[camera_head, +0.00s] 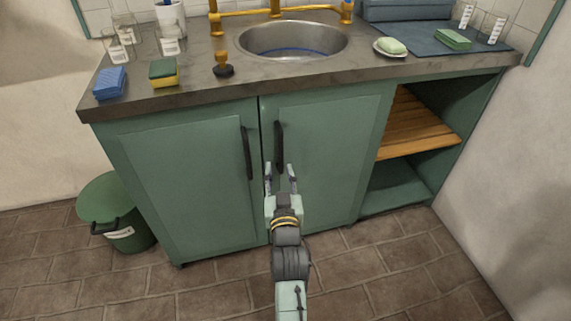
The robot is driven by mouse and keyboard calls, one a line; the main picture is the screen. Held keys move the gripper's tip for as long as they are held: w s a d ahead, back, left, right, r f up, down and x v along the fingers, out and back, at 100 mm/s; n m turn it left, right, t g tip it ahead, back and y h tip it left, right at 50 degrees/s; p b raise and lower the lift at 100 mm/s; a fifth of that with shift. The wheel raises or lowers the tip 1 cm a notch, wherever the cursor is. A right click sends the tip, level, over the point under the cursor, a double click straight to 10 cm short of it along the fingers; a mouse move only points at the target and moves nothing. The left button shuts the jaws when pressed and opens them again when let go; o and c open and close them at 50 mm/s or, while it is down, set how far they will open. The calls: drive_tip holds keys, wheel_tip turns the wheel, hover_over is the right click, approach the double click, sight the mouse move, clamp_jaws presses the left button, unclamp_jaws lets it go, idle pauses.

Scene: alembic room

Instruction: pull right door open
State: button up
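The right door (335,160) of the green cabinet looks shut, flush with its frame. Its black vertical handle (279,142) is near the door's left edge. The left door (185,185) also looks shut, with a black handle (246,153) near its right edge. My gripper (281,170) is in front of the right door, at the lower end of its handle. Its two fingers are spread apart, one on each side of the handle's lower end in the picture. I cannot tell whether they touch the handle.
An open shelf bay with a wooden slat shelf (418,128) is right of the right door. A green bin (117,213) stands at the left on the brown tiled floor (370,275). The countertop (330,72) carries a sink (292,39), sponges and glassware. A wall closes the right side.

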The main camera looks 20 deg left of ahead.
sight(281, 154)
drive_tip(key=x, duration=0.3)
drive_tip(key=f+p+x, duration=0.1)
drive_tip(key=x, duration=0.2)
drive_tip(key=d+x, duration=0.1)
drive_tip(key=x, duration=0.3)
drive_tip(key=shift+w+f+p, duration=0.3)
drive_tip(key=shift+f, duration=0.1)
clamp_jaws()
idle(0.4)
